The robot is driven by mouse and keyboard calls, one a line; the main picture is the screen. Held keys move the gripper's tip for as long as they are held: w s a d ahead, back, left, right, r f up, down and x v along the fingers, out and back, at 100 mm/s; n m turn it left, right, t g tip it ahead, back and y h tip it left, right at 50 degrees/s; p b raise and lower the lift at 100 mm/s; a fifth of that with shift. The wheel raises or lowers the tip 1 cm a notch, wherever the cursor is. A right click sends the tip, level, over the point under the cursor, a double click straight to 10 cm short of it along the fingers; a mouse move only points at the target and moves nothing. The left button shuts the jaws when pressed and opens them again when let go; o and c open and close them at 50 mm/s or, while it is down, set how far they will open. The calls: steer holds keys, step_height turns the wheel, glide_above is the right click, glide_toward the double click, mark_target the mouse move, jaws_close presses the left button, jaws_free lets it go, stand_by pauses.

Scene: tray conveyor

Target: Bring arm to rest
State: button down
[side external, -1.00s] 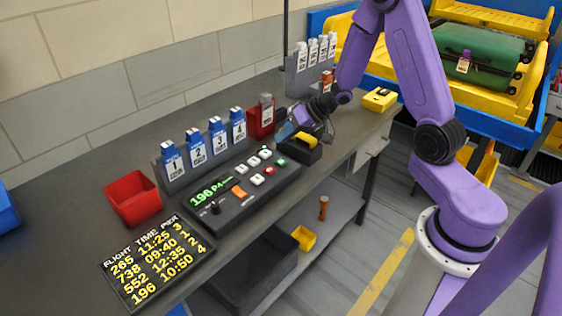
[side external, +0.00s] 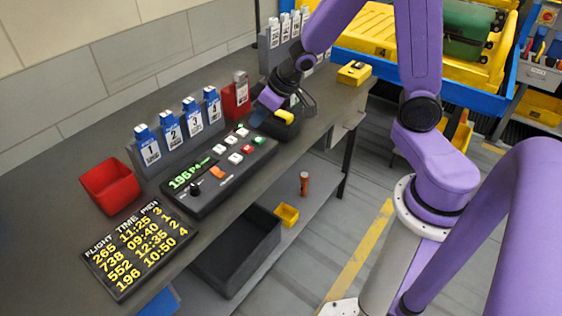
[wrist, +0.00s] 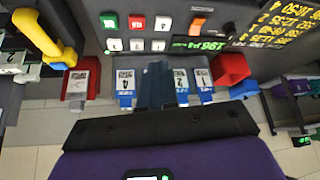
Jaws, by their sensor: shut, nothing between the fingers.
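My gripper (side external: 262,112) is shut and empty. In the side external view it is above the bench, between the red tag holder (side external: 236,98) and the black box with a yellow top (side external: 285,117), by the far end of the control console (side external: 205,180). In the wrist view the dark shut fingers (wrist: 155,86) cover the third tag place, between tag 4 (wrist: 125,88) and tag 2 (wrist: 181,86). My arm is bent, reaching over the bench from its base on the right. Whether the fingertips touch anything is not clear.
Several blue-topped tags (side external: 170,130) stand along the wall. A red bin (side external: 110,185) and a flight board (side external: 135,248) are at the near end. A yellow device (side external: 354,73) sits at the far end. Bare bench top lies left of the board.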

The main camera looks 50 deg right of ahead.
steer(key=s+a+r+n+g, duration=0.1)
steer(key=s+n+g, duration=0.1)
steer(key=s, duration=0.7)
steer(key=s+a+r+n+g+h, duration=0.1)
steer(key=s+n, duration=0.3)
steer(key=s, duration=0.5)
steer(key=s+a+r+n+g, duration=0.1)
steer(key=s+r+n+g, duration=0.1)
steer(key=s, duration=0.7)
steer(key=shift+r+n+g+h, duration=0.3)
steer(key=shift+r+n, duration=0.2)
steer(key=shift+r, duration=0.25)
